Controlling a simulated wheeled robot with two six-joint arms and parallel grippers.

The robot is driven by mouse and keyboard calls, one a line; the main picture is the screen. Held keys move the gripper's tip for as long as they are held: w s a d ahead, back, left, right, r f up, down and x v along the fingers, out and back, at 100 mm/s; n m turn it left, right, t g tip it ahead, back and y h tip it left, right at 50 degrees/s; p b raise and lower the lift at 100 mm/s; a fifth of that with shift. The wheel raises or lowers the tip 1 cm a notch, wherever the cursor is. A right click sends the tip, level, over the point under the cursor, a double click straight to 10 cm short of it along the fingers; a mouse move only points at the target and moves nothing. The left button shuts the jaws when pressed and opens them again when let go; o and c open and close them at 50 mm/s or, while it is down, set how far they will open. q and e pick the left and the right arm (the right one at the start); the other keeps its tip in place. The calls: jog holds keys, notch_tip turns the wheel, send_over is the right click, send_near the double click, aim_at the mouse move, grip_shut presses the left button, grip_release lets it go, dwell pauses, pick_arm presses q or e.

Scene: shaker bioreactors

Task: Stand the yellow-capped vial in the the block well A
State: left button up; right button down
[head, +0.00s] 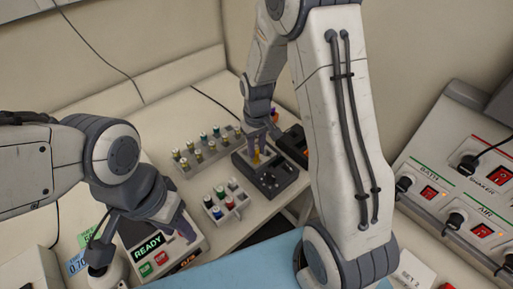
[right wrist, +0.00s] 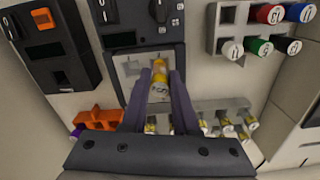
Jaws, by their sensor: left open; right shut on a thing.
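The yellow-capped vial (head: 257,158) is between the fingers of my right gripper (head: 259,142), over the dark block device. In the right wrist view the vial (right wrist: 160,88) shows a pale label and yellow parts, held between the dark fingers of the right gripper (right wrist: 160,100). A pale block (right wrist: 128,68) with square wells lies at the vial's far end; I cannot tell whether the vial is inside a well, and no well letter is readable. My left gripper (head: 184,228) is open and empty, beside the READY display at the lower left.
A grey rack (head: 190,168) with several capped vials stands behind the block. A small rack (head: 216,212) with red, blue and green caps stands in front. An orange-screened box (head: 293,143) is right of the block. Switch panels (head: 460,195) stand at the right.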

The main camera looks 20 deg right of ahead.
aim_at(257, 148)
jog(key=shift+f, duration=0.3)
dwell(0.5)
jog(key=shift+f+b, duration=0.75)
jog(key=shift+f, duration=0.15)
jog(key=c, duration=0.6)
grip_release()
jog(key=shift+r, duration=0.1)
notch_tip(257, 148, up, 7)
jog(key=p, duration=0.6)
